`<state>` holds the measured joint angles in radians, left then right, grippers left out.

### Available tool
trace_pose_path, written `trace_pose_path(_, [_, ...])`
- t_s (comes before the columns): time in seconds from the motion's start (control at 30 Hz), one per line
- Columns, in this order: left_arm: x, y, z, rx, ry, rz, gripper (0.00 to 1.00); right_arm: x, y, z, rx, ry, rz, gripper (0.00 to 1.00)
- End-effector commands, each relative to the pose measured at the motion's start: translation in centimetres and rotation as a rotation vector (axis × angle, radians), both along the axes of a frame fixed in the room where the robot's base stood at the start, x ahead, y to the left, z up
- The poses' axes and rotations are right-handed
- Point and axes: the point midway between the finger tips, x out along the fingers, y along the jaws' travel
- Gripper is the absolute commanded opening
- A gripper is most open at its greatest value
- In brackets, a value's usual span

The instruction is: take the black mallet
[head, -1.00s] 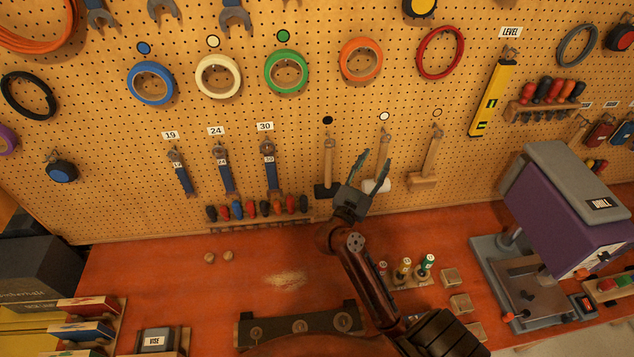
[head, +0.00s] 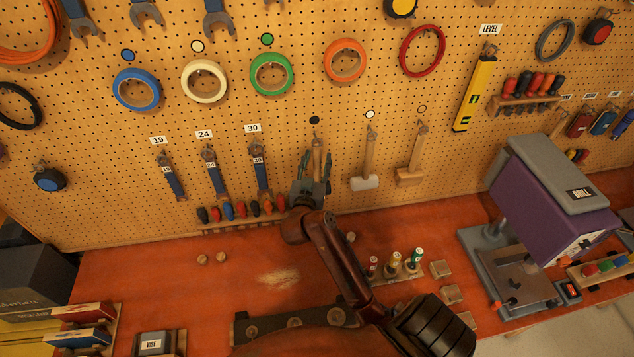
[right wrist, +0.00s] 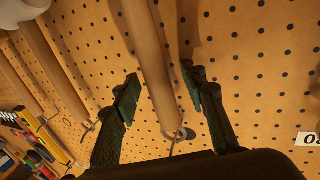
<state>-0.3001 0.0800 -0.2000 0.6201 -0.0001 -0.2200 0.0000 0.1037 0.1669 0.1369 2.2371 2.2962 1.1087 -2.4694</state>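The black mallet (head: 318,146) hangs on the pegboard under the black dot; my right gripper hides its head and most of its handle in the head view. In the right wrist view its wooden handle (right wrist: 152,55) runs between my fingers, with a hook near its end. My right gripper (head: 316,162) is in front of the mallet. Its two fingers (right wrist: 160,80) are open, one on each side of the handle, with gaps showing on both sides. My left gripper is in neither view.
A white mallet (head: 368,160) and a wooden mallet (head: 413,160) hang to the right. Blue wrenches (head: 262,170) hang to the left, above a rack of screwdrivers (head: 240,209). The orange bench (head: 150,280) below has a purple drill press (head: 550,190) at right.

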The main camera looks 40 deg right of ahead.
Motion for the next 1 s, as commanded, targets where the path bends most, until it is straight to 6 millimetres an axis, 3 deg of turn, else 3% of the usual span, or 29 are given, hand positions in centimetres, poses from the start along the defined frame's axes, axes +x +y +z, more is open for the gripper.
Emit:
trace_pose_path(0.23, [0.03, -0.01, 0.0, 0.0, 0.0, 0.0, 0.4, 0.13, -0.18, -0.04, 0.0, 0.0, 0.0, 0.39])
trace_pose_path(0.8, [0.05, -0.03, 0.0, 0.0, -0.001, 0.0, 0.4, 0.08, -0.18, -0.02, -0.001, -0.001, 0.0, 0.0])
trace_pose_path(1.0, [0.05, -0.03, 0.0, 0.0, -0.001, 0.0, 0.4, 0.09, -0.17, -0.01, -0.001, -0.001, 0.0, 0.0])
